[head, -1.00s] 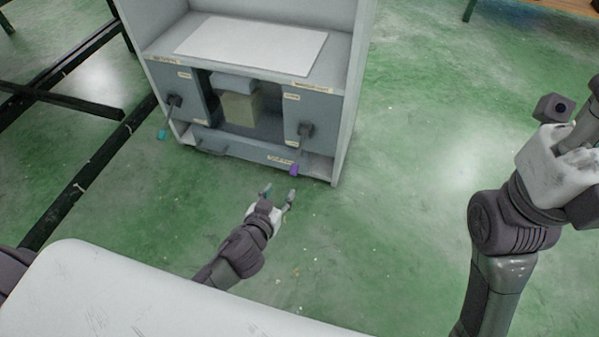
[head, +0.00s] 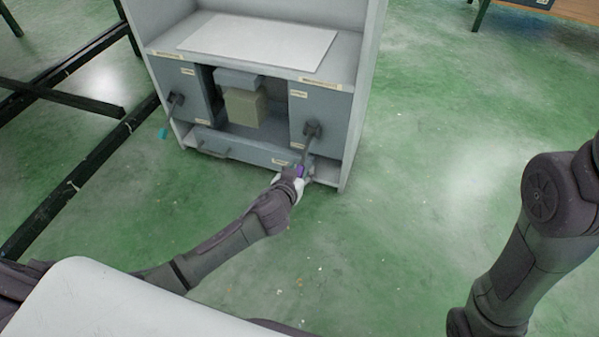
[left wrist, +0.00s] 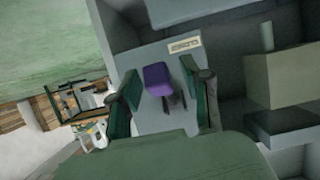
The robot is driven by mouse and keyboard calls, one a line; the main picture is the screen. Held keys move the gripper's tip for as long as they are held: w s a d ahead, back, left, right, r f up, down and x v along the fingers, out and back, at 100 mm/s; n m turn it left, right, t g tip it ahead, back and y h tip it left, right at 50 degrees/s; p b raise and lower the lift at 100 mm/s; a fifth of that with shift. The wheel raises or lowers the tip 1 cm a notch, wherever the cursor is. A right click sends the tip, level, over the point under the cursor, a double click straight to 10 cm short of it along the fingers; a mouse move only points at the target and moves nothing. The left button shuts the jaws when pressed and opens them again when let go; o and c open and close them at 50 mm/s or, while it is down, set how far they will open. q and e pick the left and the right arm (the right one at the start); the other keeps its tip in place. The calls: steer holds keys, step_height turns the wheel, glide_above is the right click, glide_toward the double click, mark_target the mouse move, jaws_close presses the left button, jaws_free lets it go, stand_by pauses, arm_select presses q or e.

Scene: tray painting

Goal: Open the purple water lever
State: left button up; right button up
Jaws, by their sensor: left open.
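The purple water lever (head: 311,145) hangs from the right-hand panel of the grey cabinet, its dark shaft slanting down to a purple tip. My left gripper (head: 304,172) is at that tip, which it partly hides in the head view. In the left wrist view the purple tip (left wrist: 157,78) shows between the two spread fingers of my left gripper (left wrist: 163,92), with a gap on both sides. My right arm shows at the right edge of the head view, but its gripper is out of frame.
A second lever with a cyan tip (head: 164,132) hangs on the cabinet's left panel. A beige block (head: 244,107) sits in the bay between the panels. A white sheet (head: 258,41) lies on the shelf above. The green floor right of the cabinet is clear.

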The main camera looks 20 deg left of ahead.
arm_select(q)
jaws_close()
stand_by(0.4)
